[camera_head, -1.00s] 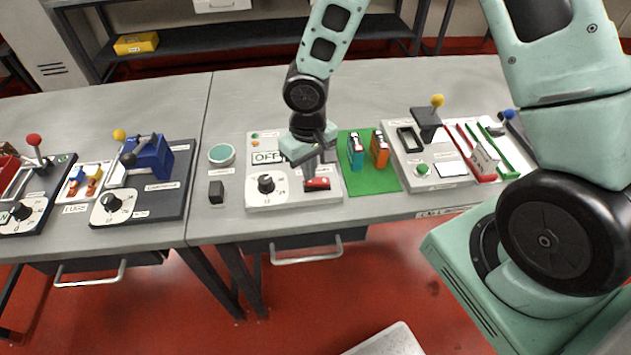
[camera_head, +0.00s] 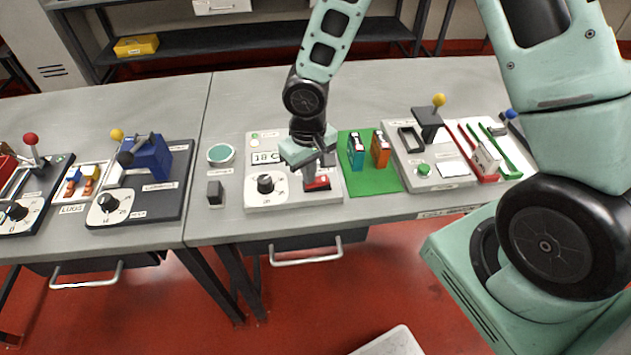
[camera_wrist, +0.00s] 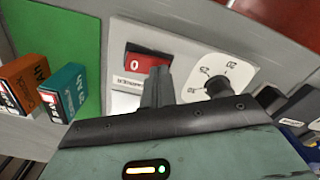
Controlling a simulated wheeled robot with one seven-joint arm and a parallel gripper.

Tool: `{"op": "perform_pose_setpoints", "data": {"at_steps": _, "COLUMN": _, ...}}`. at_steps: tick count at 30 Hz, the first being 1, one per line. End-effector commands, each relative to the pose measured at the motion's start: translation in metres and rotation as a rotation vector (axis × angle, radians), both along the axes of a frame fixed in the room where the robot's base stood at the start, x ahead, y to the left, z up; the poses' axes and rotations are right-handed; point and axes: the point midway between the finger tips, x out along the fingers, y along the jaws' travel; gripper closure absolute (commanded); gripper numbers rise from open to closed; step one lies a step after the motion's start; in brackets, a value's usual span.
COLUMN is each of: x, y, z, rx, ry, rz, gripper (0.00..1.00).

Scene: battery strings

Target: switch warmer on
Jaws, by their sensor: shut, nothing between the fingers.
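The warmer is a white panel (camera_head: 285,202) on the bench, with a black dial (camera_head: 265,183), a display (camera_head: 266,158) reading about "18 C" and a red rocker switch (camera_head: 318,184). The wrist view shows the red rocker (camera_wrist: 147,65) with an "O" mark, in a black frame. My gripper (camera_head: 309,175) is shut and empty over the right part of the panel, just behind the rocker. In the wrist view the closed fingers (camera_wrist: 160,72) are beside the rocker, between it and the dial (camera_wrist: 217,87). I cannot tell whether they touch it.
Right of the panel, a teal box (camera_head: 356,151) and an orange box (camera_head: 380,149) stand on a green mat (camera_head: 372,182). Further right is a panel with a yellow-knobbed lever (camera_head: 438,101). To the left are a teal round pad (camera_head: 221,154) and a small dark block (camera_head: 215,192).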

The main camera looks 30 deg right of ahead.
Motion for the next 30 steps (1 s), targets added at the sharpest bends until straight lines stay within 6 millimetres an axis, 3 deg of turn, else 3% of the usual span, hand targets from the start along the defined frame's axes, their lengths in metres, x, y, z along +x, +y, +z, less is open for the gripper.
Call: {"op": "perform_pose_setpoints", "data": {"at_steps": 30, "x": 0.000, "y": -0.001, "z": 0.070, "rx": -0.001, "ry": 0.002, "rz": 0.000, "gripper": 1.00}}
